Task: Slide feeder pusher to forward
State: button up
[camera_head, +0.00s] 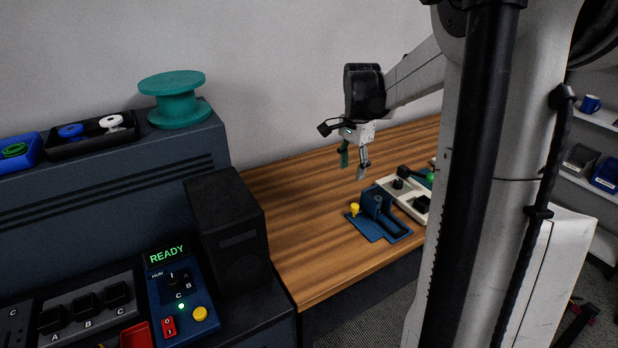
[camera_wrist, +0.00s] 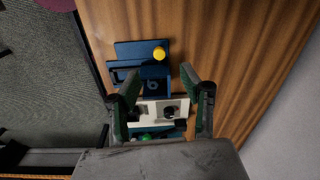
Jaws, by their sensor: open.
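A blue feeder (camera_head: 379,219) with an upright block and a slotted base sits on the wooden table, and it also shows in the wrist view (camera_wrist: 140,50). A yellow knob (camera_head: 354,209), apparently the feeder pusher's, stands at its left side; in the wrist view the yellow knob (camera_wrist: 159,53) is at the feeder's upper right. My gripper (camera_head: 353,172) is open and empty above the table, over and behind the feeder. In the wrist view my gripper's fingers (camera_wrist: 161,82) frame the space below the knob, apart from it.
A pale panel (camera_head: 410,196) with black parts stands right beside the feeder. A dark box (camera_head: 228,228) and a control panel reading READY (camera_head: 168,254) are at the left. The wooden table (camera_head: 290,215) is clear left of the feeder.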

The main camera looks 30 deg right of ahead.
aim_at(355, 205)
jog(key=shift+m, duration=0.6)
jog(key=d+f, duration=0.1)
jog(key=f, duration=0.4)
jog(key=d+f, duration=0.1)
jog(key=f, duration=0.4)
jog(key=d+f, duration=0.1)
jog(key=f, duration=0.3)
jog(key=shift+w+f, duration=0.1)
jog(key=shift+f, duration=0.3)
jog(key=shift+c, duration=0.3)
grip_shut()
